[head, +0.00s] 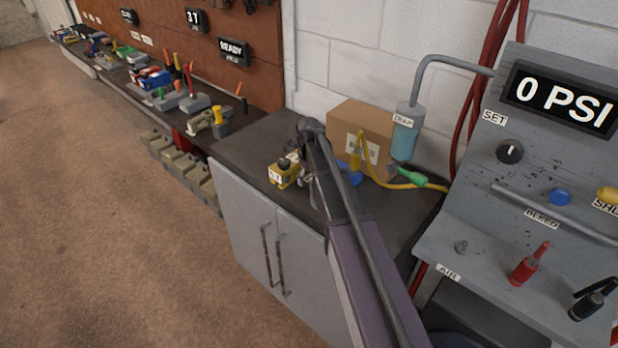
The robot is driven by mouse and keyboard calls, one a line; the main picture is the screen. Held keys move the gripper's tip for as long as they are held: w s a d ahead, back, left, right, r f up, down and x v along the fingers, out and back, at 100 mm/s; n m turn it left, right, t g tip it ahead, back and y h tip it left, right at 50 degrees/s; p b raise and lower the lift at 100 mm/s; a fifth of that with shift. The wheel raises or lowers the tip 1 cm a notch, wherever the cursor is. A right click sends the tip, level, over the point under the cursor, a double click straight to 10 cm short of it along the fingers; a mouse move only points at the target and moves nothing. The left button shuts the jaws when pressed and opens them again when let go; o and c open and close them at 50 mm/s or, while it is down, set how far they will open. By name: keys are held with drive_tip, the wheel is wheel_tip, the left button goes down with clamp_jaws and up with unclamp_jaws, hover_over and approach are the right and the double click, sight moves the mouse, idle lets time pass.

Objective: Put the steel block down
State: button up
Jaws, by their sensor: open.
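My arm reaches over the dark bench top (248,152), and my gripper (291,160) is at its far end, small and partly hidden by my arm. It is open, just above and behind a yellow block with a pale label (284,174). A small grey piece (306,181) shows beside the yellow block, close to my arm. I cannot tell whether this is the steel block, and I see no other clear steel block near the gripper. Whether the gripper touches anything is too small to tell.
A cardboard box (343,128) stands behind, with a yellow hose (398,185) and green nozzle (410,176) in front. A blue drain cylinder (404,136) and a control panel reading 0 PSI (505,215) are at right. Tools crowd the bench at left; bare bench lies left of the yellow block.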

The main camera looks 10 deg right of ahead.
sight(310, 180)
drive_tip(key=shift+r, duration=0.15)
wheel_tip(310, 180, up, 12)
drive_tip(key=p, duration=1.2)
drive_tip(key=shift+s, duration=0.15)
idle(0.8)
drive_tip(key=s+n, duration=2.3)
drive_tip(key=n, duration=0.5)
drive_tip(key=shift+a+n, duration=0.3)
drive_tip(key=shift+n, duration=0.1)
